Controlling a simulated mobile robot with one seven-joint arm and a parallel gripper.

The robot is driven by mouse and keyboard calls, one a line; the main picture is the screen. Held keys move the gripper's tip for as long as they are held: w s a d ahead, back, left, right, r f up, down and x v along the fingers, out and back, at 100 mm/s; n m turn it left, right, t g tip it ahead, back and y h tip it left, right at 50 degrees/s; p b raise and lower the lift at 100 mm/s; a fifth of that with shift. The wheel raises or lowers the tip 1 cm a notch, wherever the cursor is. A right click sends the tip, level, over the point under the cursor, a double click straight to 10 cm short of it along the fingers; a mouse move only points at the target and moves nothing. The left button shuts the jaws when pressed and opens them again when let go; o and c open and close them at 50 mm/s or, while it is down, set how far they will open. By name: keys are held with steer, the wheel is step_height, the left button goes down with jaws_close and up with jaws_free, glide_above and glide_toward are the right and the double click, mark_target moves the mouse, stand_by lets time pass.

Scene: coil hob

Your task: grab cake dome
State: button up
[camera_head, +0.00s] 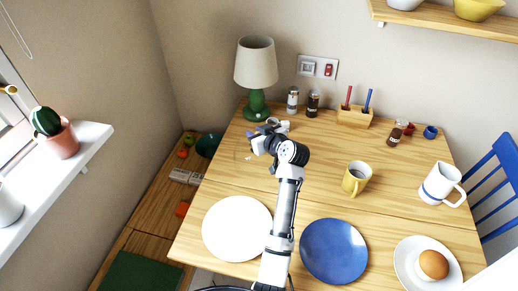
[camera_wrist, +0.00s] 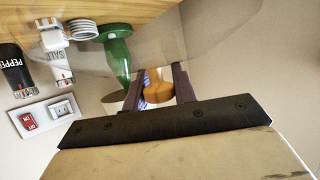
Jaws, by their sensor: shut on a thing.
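The cake dome is clear glass, so its outline is faint; in the wrist view the glass (camera_wrist: 160,45) spreads beyond my fingers. Its orange-brown knob (camera_wrist: 157,87) sits between my two dark fingers. My gripper (camera_wrist: 160,84) is shut on this knob. In the head view my gripper (camera_head: 262,143) is over the back left part of the wooden table, in front of the green lamp. The dome is hard to make out there, and I cannot tell whether its rim touches the table.
A green lamp (camera_head: 257,101) stands close behind my gripper. Salt and pepper mills (camera_head: 293,100) and a pen holder (camera_head: 353,115) are along the wall. A yellow mug (camera_head: 356,178), white plate (camera_head: 237,228) and blue plate (camera_head: 333,250) are on the table. The table middle has free room.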

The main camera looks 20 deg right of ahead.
jaws_close()
steer(key=shift+r, duration=0.2)
